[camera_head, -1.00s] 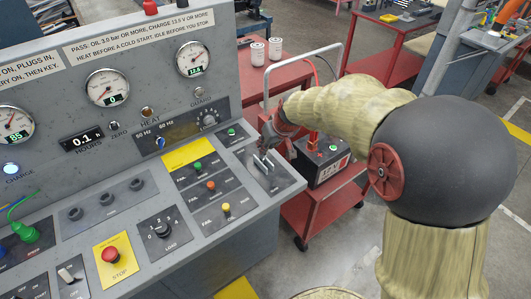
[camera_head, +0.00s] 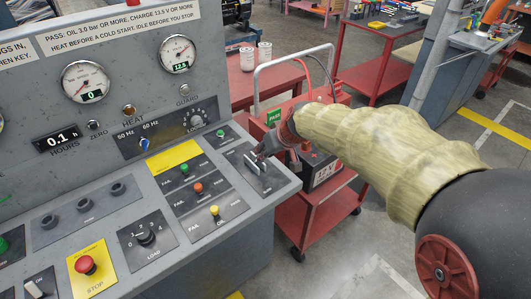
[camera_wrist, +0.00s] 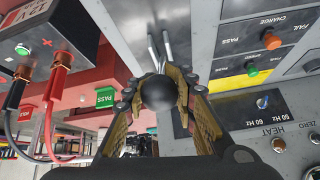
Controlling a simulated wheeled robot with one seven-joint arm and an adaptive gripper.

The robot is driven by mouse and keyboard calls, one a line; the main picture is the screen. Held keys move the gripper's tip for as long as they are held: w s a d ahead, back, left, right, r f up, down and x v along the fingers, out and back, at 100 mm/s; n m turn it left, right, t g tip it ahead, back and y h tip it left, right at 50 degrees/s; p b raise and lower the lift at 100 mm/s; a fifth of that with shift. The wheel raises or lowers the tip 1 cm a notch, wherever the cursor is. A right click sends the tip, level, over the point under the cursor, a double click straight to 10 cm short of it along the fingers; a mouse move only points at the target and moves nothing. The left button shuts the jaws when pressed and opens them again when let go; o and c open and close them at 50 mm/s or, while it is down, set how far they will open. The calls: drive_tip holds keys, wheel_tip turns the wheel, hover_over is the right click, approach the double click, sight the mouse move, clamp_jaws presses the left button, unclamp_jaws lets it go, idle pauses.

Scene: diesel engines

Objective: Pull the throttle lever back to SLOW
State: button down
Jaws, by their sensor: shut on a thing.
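The throttle lever shows in the wrist view as a dark round knob (camera_wrist: 158,93), with pale metal bars just beyond it. My gripper (camera_wrist: 160,88) has its two fingers shut around the knob, one on each side. In the head view my gripper (camera_head: 266,152) reaches in from the right over the lever's dark plate (camera_head: 270,180) at the console's right end. The fingers partly hide the lever there, and I cannot read SLOW or any other mark on the plate.
The grey console (camera_head: 190,245) carries a yellow lamp (camera_head: 214,210), a load knob (camera_head: 146,237) and a red stop button (camera_head: 85,265) left of the lever. A red cart (camera_head: 317,210) with a battery (camera_head: 326,168) stands close on the right, below my arm.

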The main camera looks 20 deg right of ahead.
drive_tip(key=shift+s+f, duration=0.3)
drive_tip(key=shift+f, duration=0.3)
drive_tip(key=c, duration=1.5)
unclamp_jaws()
drive_tip(key=shift+w+f, duration=0.1)
drive_tip(key=shift+o, duration=0.2)
drive_tip(key=shift+a, duration=0.1)
drive_tip(key=w+v, duration=0.1)
drive_tip(key=v, duration=1.1)
drive_tip(key=shift+s+r, duration=0.2)
drive_tip(key=shift+r, duration=0.3)
